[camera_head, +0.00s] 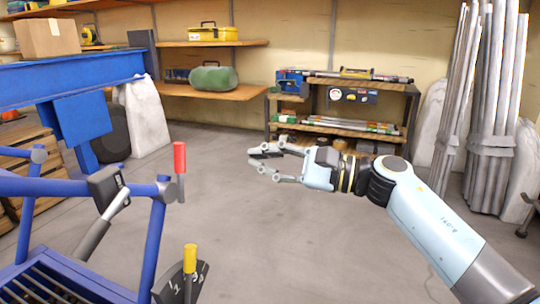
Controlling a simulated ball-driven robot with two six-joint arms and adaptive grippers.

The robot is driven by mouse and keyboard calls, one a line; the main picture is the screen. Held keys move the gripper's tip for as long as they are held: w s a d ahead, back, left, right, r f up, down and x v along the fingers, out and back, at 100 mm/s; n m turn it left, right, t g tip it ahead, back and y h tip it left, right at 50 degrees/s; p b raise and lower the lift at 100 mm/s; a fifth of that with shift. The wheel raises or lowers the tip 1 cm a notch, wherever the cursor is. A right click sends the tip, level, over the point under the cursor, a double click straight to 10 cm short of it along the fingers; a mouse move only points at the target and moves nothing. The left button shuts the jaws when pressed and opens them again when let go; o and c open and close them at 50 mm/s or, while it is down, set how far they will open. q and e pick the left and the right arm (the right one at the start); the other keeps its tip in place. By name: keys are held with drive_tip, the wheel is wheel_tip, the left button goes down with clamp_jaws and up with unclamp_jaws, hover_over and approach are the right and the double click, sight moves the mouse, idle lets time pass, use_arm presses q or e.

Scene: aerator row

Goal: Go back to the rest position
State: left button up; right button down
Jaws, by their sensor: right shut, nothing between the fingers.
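My right gripper (262,162) is in the middle of the view, at the end of my pale blue right arm, which comes in from the lower right. Its fingers point left and hold nothing. It hangs over open grey floor, apart from everything around it. My left gripper does not show in this view.
At the left stands a blue metal frame (165,235) with a red grip (179,158) and a yellow grip (190,258). A blue beam (70,72) is behind it. A shelf rack (345,133) stands at the back. Metal poles (495,100) lean at the right. The middle floor is clear.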

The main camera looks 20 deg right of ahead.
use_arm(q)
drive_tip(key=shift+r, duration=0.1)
use_arm(e)
drive_tip(key=shift+s+d, duration=0.35)
drive_tip(key=shift+d, duration=0.15)
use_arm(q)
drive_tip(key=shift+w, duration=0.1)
